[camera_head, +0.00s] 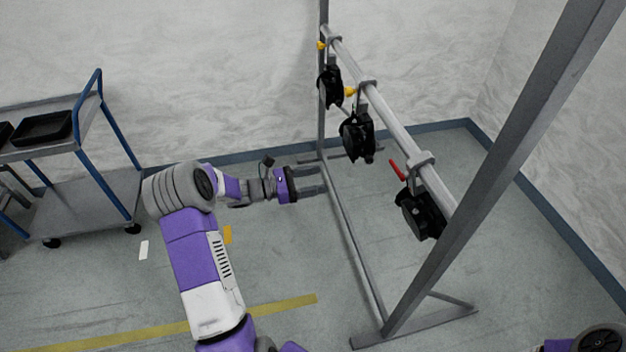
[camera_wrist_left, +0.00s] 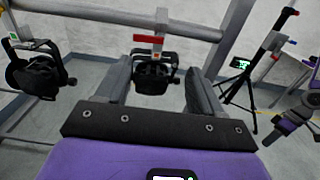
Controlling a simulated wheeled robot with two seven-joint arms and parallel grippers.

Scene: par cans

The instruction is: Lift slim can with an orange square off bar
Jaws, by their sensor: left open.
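Three black cans hang from the grey bar (camera_head: 385,115): a far one (camera_head: 330,87), a middle one (camera_head: 356,137) and a near one with a red lever (camera_head: 423,213). In the left wrist view, a can with a red lever (camera_wrist_left: 153,77) shows beyond and between my fingers, with a small orange-looking tag (camera_wrist_left: 158,39) above it. Another can (camera_wrist_left: 37,76) hangs to its left, with a small pale and green tag. Which can is slim is unclear. My left gripper (camera_head: 322,180) is open and empty, left of the bar and apart from the cans. My right gripper is not seen.
Grey stand legs (camera_head: 350,235) and a slanted post (camera_head: 500,165) frame the bar. A blue-framed cart (camera_head: 75,185) stands at the left. A black tripod (camera_wrist_left: 243,85) stands at the right in the wrist view. Floor between cart and stand is mostly clear.

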